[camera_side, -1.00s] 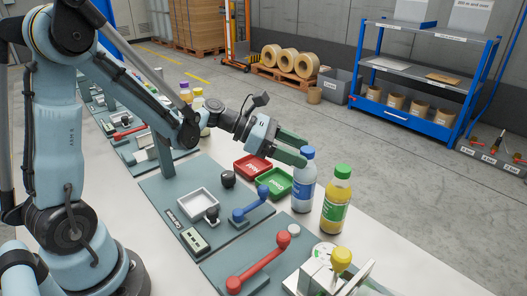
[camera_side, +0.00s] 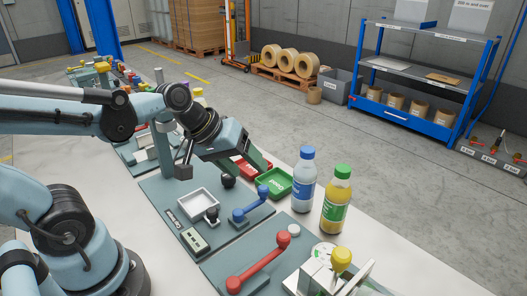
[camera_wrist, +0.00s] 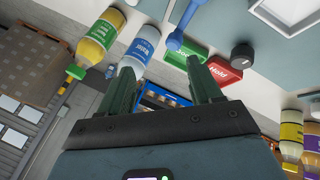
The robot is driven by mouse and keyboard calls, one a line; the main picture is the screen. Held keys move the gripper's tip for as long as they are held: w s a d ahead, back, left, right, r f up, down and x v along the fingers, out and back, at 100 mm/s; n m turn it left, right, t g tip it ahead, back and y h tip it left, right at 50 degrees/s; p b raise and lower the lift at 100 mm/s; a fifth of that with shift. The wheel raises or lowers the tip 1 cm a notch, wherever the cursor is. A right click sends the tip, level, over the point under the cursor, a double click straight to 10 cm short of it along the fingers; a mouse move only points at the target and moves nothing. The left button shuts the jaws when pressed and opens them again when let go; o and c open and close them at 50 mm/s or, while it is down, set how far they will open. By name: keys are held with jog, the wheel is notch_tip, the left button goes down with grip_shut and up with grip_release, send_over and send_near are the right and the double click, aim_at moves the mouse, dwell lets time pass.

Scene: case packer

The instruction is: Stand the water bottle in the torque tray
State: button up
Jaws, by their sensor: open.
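The water bottle (camera_side: 304,182), clear with a blue cap and blue label, stands upright on the pale table right of the green tray. In the wrist view the water bottle (camera_wrist: 143,45) shows beyond the left finger. My gripper (camera_side: 258,160) is open and empty above the red and green trays, left of the bottle and apart from it. Its two green fingers (camera_wrist: 163,82) are spread in the wrist view. No tray can be read as the torque tray; a white square tray (camera_side: 186,205) sits empty on the grey-green board, with a small label in front.
A juice bottle (camera_side: 336,203) with a green cap stands close right of the water bottle.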

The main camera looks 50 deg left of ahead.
jog(key=shift+o, duration=0.3)
jog(key=m, duration=0.2)
jog(key=s+a+m+y, duration=0.1)
jog(key=m, duration=0.1)
jog(key=s+m+y, duration=0.1)
jog(key=shift+s+a+r+m, duration=0.15)
jog(key=shift+s+a+m, duration=0.15)
jog(key=shift+m, duration=0.1)
jog(key=o, duration=0.3)
jog(key=shift+a+m+t, duration=0.1)
jog(key=shift+m+t, duration=0.2)
jog(key=shift+o, duration=0.2)
